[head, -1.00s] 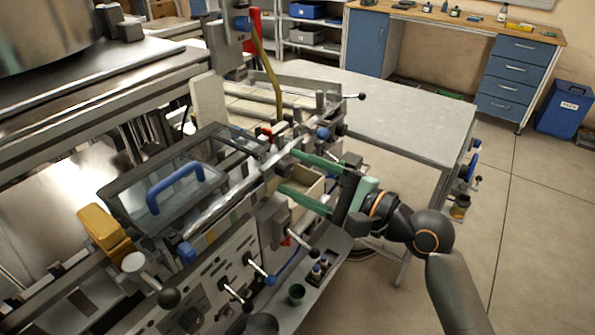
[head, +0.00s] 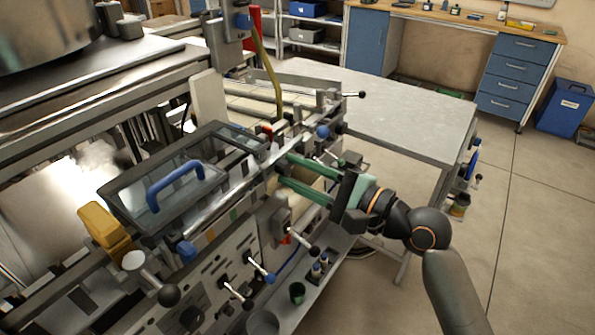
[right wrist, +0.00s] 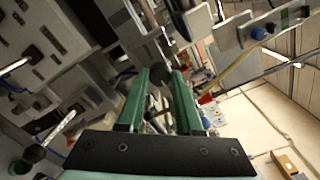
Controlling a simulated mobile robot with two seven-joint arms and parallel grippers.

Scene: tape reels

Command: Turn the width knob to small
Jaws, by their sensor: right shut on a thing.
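My right gripper (head: 281,170) reaches in from the right to the front side of the machine, its two green fingers pointing left. In the right wrist view, a dark round knob (right wrist: 160,76) sits between the green fingertips, and the gripper is shut on it. I take this knob for the width knob, but I see no label or setting mark on it. My left gripper is not in view.
A clear-lidded cover with a blue handle (head: 174,183) lies left of the gripper. A green cup (head: 297,292) stands on the lower ledge. A grey table (head: 400,112) is behind, with open floor to the right.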

